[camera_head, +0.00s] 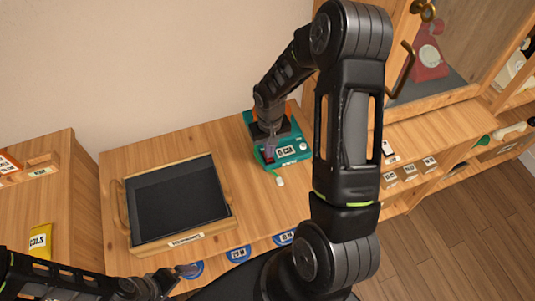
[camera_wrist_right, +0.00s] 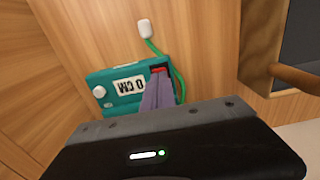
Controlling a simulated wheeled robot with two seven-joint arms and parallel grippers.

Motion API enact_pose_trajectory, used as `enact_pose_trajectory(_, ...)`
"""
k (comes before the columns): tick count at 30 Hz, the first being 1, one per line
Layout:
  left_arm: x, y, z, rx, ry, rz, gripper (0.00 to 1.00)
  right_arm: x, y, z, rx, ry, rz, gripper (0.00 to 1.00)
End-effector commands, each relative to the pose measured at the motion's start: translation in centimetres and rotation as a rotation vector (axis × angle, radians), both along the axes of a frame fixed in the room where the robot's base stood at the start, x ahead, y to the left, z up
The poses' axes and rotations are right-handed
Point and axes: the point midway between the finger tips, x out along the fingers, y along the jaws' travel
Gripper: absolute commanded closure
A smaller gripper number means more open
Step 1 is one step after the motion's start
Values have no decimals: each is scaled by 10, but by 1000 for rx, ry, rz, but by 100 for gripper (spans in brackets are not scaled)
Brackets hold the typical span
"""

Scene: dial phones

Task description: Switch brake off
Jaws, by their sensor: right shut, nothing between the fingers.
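A teal box (camera_head: 293,151) stands on the wooden table, partly hidden by my right arm.
A dark-lined wooden tray (camera_head: 180,241) with handles lies left of the box. A green cord with a white end (camera_head: 280,182) comes from the box. Small labelled blocks (camera_head: 409,173) stand to the right. A red phone (camera_head: 430,62) sits in the cabinet.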

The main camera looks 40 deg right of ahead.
Motion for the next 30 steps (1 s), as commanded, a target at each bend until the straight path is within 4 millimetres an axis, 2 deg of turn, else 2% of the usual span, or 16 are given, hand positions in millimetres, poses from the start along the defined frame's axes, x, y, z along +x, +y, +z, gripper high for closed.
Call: enact_pose_trajectory(30,0,0,-11,0,0,0,0,0,0,-12,0,0,0,100)
